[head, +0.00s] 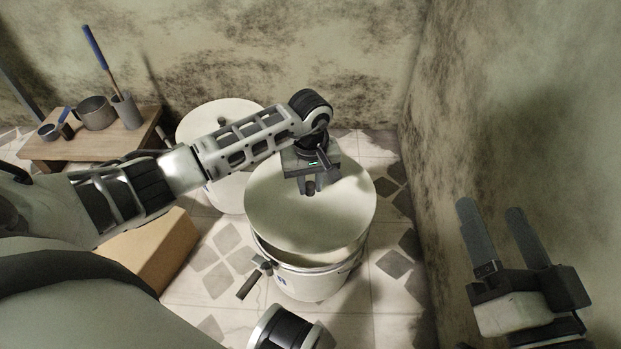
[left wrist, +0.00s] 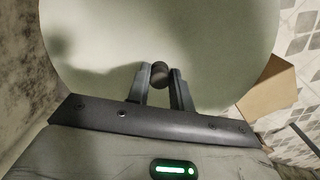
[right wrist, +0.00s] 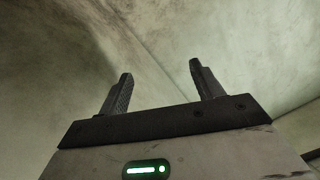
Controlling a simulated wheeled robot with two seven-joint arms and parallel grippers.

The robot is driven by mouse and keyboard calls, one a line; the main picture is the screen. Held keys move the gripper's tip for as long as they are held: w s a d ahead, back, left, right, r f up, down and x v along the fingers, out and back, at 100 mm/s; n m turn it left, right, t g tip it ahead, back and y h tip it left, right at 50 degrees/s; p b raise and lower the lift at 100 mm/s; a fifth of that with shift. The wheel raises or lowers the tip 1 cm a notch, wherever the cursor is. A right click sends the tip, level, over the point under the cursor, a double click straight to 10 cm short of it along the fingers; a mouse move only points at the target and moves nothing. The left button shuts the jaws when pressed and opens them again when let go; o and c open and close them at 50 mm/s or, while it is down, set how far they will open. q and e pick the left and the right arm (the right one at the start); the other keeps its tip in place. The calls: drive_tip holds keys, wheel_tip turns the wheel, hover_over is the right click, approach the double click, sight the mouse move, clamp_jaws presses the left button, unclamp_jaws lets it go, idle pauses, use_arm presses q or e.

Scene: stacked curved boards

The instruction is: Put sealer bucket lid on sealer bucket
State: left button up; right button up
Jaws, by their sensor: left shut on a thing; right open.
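The sealer bucket lid (head: 290,215) is a round pale disc with a small dark knob (left wrist: 159,72) at its middle. My left gripper (head: 309,187) is shut on the knob; the left wrist view shows the knob between its two fingers. The lid is over the sealer bucket (head: 318,285), a white bucket with a handle at its front left. The lid looks tilted, and a gap shows between its front edge and the bucket rim (head: 325,267). Whether its far edge touches the rim is hidden. My right gripper (head: 491,212) is open and empty at the right, near the wall.
Another pale round bucket (head: 215,115) stands behind my left arm. A wooden table (head: 85,150) at the back left holds a pot (head: 95,113) and a cup (head: 126,112) with a blue-handled tool. A cardboard box (head: 150,250) sits left of the bucket. A wall (head: 500,110) rises close on the right.

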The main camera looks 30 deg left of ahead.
sight(310, 198)
use_arm(q)
drive_tip(key=shift+f, duration=0.45)
wheel_tip(310, 198, down, 3)
drive_tip(key=b, duration=0.2)
drive_tip(key=shift+b, duration=0.35)
drive_tip(key=shift+f+b, duration=0.55)
drive_tip(key=shift+f, duration=0.25)
use_arm(e)
wheel_tip(310, 198, up, 8)
drive_tip(key=n+t+y, duration=0.3)
drive_tip(key=n+y, duration=0.2)
drive_tip(key=n, duration=0.2)
drive_tip(key=shift+d+n, duration=0.2)
drive_tip(key=shift+n, duration=0.1)
drive_tip(key=shift+w, duration=0.1)
use_arm(q)
drive_tip(key=shift+f+b, duration=0.4)
drive_tip(key=shift+f, duration=0.35)
use_arm(e)
drive_tip(key=shift+f, duration=0.4)
use_arm(q)
drive_tip(key=o, duration=1)
drive_tip(key=shift+c, duration=0.2)
use_arm(e)
drive_tip(key=shift+r+t, duration=0.1)
drive_tip(key=shift+t, duration=0.2)
